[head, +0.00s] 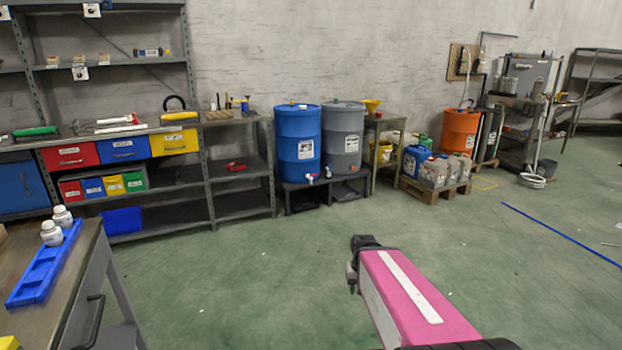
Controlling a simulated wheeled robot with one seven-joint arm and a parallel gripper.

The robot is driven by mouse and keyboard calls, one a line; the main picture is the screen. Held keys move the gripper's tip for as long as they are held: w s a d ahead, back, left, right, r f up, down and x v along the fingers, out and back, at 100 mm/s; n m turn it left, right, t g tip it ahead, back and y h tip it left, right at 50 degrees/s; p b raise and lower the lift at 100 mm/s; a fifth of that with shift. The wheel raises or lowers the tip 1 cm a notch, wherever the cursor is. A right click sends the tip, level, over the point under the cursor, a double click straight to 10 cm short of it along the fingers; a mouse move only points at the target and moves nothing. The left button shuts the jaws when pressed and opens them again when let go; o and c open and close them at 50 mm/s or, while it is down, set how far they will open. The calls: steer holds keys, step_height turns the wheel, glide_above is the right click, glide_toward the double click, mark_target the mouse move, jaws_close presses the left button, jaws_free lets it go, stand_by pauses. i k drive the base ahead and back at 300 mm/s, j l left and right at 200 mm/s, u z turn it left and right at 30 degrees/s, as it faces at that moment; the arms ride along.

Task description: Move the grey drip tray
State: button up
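I cannot clearly make out a grey drip tray. A blue drum (298,143) and a grey drum (343,139) stand side by side on a low dark stand (286,190) against the wall, each with a small tap low on its front. Dark flat shapes show in the shade under the stand, too dim to tell what they are. My pink arm link with a white stripe (412,299) reaches in from the bottom and ends in a dark part. No gripper fingers show.
A bench with a blue tray (36,277) and white bottles is close at left. Shelving with coloured bins (70,156) stands behind it. Jugs on a pallet (432,190) and an orange drum (460,132) are right of the drums. The green floor between is mostly clear.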

mark_target(342, 192)
steer(key=i, duration=1.95)
steer(key=i+z, duration=0.1)
steer(key=i, duration=0.9)
steer(key=i+j+z, duration=0.15)
steer(key=i, duration=0.8)
steer(key=i+j+z, duration=0.2)
steer(key=i, duration=0.4)
